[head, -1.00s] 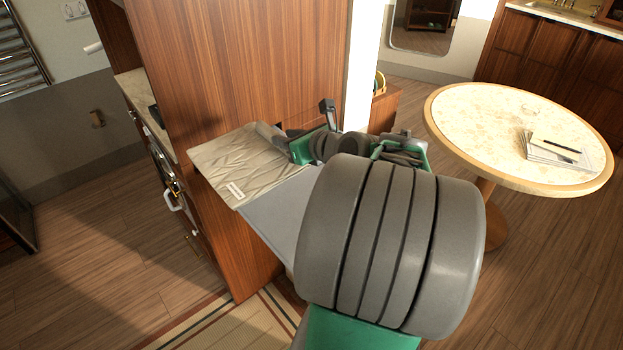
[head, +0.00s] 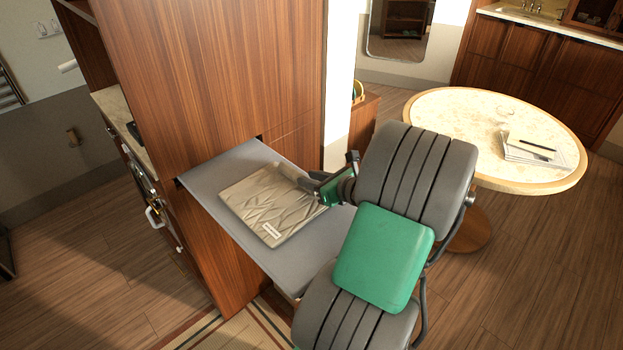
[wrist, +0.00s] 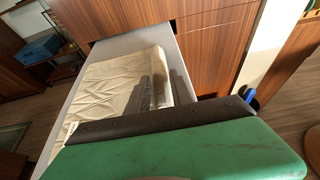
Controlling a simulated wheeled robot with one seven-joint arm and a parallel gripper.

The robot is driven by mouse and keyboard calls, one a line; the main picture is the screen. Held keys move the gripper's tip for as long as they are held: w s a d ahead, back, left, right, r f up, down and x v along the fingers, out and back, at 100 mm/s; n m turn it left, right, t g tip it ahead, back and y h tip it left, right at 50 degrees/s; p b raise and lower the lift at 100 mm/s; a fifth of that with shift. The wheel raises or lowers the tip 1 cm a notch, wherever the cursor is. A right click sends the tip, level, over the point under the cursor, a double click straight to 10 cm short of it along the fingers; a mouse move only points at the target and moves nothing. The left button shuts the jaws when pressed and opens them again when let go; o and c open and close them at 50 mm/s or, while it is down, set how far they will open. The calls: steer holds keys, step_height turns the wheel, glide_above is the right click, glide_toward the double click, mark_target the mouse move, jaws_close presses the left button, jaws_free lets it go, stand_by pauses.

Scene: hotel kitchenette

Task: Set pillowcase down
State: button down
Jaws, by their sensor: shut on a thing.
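The beige folded pillowcase (head: 262,208), with a creased pattern and a small white label, lies flat over the grey pull-out board (head: 215,178). Whether it touches the board all over is hard to tell. My gripper (head: 308,184) is shut on its right edge, and my arm hides part of the board's right side. In the wrist view, the pillowcase (wrist: 108,90) spreads left of my fingers (wrist: 160,92), with the grey board (wrist: 105,48) around it.
A tall wooden cabinet (head: 225,75) stands right behind the board. A round table (head: 435,115) with papers (head: 535,150) stands to the right. A counter (head: 112,112) with drawer handles is at left. Bare board shows around the pillowcase.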

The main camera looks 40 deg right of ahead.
steer(key=c, duration=1.1)
jaws_free()
steer(key=shift+f, duration=0.1)
steer(key=v, duration=1.2)
